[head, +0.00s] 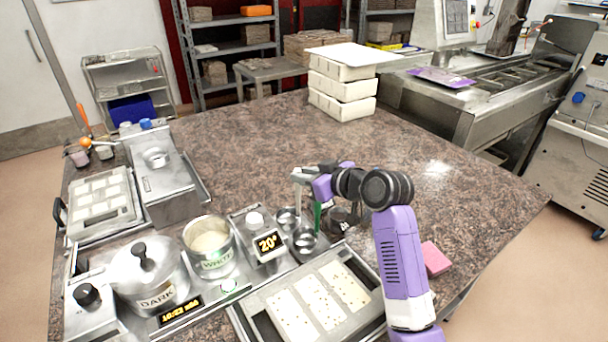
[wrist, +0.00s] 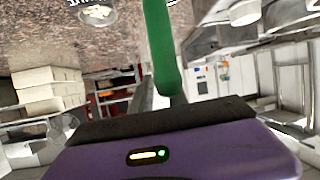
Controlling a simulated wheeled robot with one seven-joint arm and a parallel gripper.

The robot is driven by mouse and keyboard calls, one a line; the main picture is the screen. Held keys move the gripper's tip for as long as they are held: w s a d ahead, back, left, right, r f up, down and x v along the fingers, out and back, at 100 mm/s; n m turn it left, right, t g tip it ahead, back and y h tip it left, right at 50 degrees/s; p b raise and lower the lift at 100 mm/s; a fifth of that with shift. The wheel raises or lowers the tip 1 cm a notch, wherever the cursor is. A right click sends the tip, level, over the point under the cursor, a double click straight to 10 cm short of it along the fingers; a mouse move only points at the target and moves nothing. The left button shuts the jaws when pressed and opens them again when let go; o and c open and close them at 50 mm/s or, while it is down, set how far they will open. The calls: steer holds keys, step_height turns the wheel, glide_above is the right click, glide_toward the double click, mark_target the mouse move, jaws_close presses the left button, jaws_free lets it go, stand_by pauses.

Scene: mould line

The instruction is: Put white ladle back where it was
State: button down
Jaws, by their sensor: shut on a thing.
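The white ladle shows as a green handle (head: 317,216) below my gripper (head: 311,189), upright, beside small round metal cups. My gripper is shut on this handle. In the wrist view the green handle (wrist: 162,50) runs down from the top edge to the dark jaw pad (wrist: 160,118). I cannot tell which round metal shape is the ladle's bowl, or whether it touches anything. The pot labelled WHITE (head: 210,245) stands open to the left, with pale content. One metal cup (head: 304,240) is just left of the handle's lower end, another (head: 287,217) behind it.
A lidded DARK pot (head: 147,270) stands at the left front. A display reading 20° (head: 268,244) stands beside the cups. A mould tray (head: 318,303) lies in front, a pink block (head: 435,258) to the right. White stacked moulds (head: 342,85) stand behind; the middle counter is clear.

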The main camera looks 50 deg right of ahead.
steer(key=c, duration=1.3)
jaws_free()
steer(key=b+v, duration=0.1)
steer(key=v, duration=1.1)
